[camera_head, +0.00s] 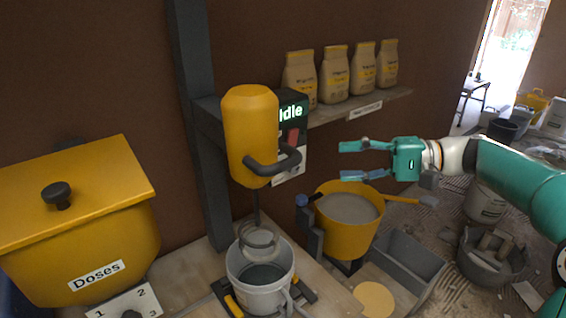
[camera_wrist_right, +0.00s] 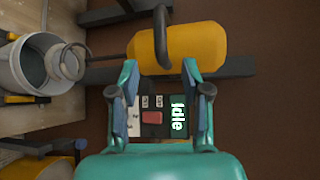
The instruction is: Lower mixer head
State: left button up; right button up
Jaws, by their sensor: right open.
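The yellow mixer head (camera_head: 250,125) hangs on a dark post above a grey-white bucket (camera_head: 260,275). Its dark curved handle (camera_head: 275,163) sticks out at the lower right. A shaft with a ring-shaped paddle (camera_head: 258,242) reaches down to the bucket's mouth. My right gripper (camera_head: 362,160) is open and empty, to the right of the head and apart from the handle. In the right wrist view, the mixer head (camera_wrist_right: 200,45) and handle (camera_wrist_right: 161,35) lie beyond the open fingers (camera_wrist_right: 160,95). My left gripper is not in view.
A display (camera_head: 291,112) reading "Idle" with a red button sits behind the head. A yellow bucket (camera_head: 352,235) of grey material stands below my right gripper. A yellow "Doses" bin (camera_head: 90,225) is at left. A shelf (camera_head: 370,103) with several bags runs behind.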

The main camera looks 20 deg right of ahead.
aim_at(292, 166)
jog(key=p+x, duration=0.2)
jog(key=x, duration=1.1)
jog(key=shift+s+a, duration=0.1)
jog(key=shift+a, duration=0.05)
jog(key=shift+c, duration=0.3)
grip_shut()
jog(key=shift+f, duration=0.1)
